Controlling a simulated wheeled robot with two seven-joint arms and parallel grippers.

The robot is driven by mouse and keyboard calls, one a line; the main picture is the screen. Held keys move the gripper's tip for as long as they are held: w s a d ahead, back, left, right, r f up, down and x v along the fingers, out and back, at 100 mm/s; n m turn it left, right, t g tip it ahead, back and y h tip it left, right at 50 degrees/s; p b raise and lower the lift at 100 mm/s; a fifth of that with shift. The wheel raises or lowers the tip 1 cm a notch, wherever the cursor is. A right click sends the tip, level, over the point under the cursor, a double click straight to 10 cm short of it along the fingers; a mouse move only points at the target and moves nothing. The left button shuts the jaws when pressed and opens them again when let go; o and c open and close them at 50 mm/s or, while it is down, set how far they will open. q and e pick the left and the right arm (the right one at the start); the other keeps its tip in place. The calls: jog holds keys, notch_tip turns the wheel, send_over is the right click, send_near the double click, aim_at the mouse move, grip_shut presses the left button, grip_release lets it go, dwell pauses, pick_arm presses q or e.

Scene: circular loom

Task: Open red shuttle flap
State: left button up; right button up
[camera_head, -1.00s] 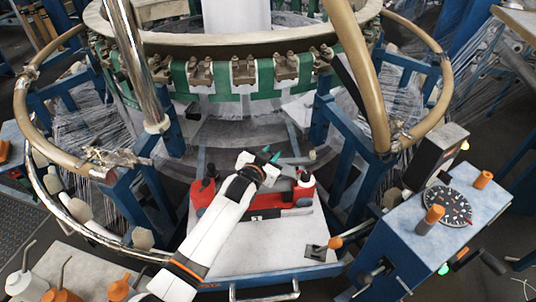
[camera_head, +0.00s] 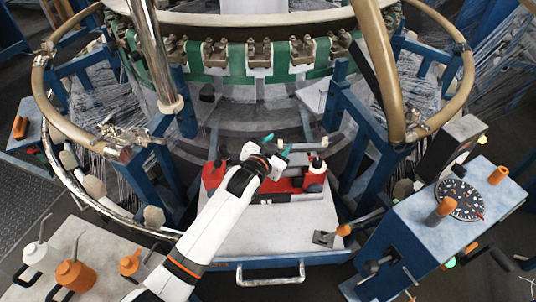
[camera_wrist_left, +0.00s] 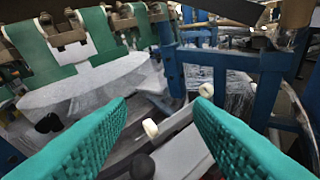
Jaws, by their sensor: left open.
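The red shuttle (camera_head: 289,186) lies on the pale shelf in front of the loom ring, with black knobs and a white-tipped spool (camera_head: 317,164) at its right end. I cannot make out its flap or whether that is open. My left gripper (camera_head: 277,146) is over the shuttle's middle and far side, its wrist covering part of the red body. In the left wrist view its two teal ribbed fingers (camera_wrist_left: 163,110) are spread wide with nothing held between them. A black knob (camera_wrist_left: 142,166) and a white roller end (camera_wrist_left: 150,128) show beyond the gap. My right gripper is out of view.
Blue frame posts (camera_head: 352,130) and a curved tan rail (camera_head: 385,80) stand close on the right. A blue control box (camera_head: 420,235) with a dial is at the right front. Oil cans (camera_head: 75,272) stand front left. The shelf (camera_head: 270,225) is bare before the shuttle.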

pick_arm(q)
jog(key=v, duration=0.7)
jog(key=shift+s, duration=0.25)
jog(key=shift+r, duration=0.15)
jog(key=s+a+f+n+g+y, duration=0.25)
jog(key=s+a, duration=0.35)
jog(key=s, duration=0.4)
jog(key=s+a+f+n+g+y, duration=0.15)
jog(key=s+a+f+g, duration=0.25)
jog(key=s+a, duration=0.45)
jog(key=s+a+f+n+g+y, duration=0.25)
jog(key=s+a+f, duration=0.2)
jog(key=s, duration=0.65)
notch_tip(320, 180, down, 27)
jog(key=s+g, duration=0.2)
jog(key=s+a+f+m+g, duration=0.1)
jog(key=s+a+f, duration=0.2)
jog(key=s+f, duration=1.1)
jog(key=shift+s+f, duration=0.15)
jog(key=shift+s, duration=0.85)
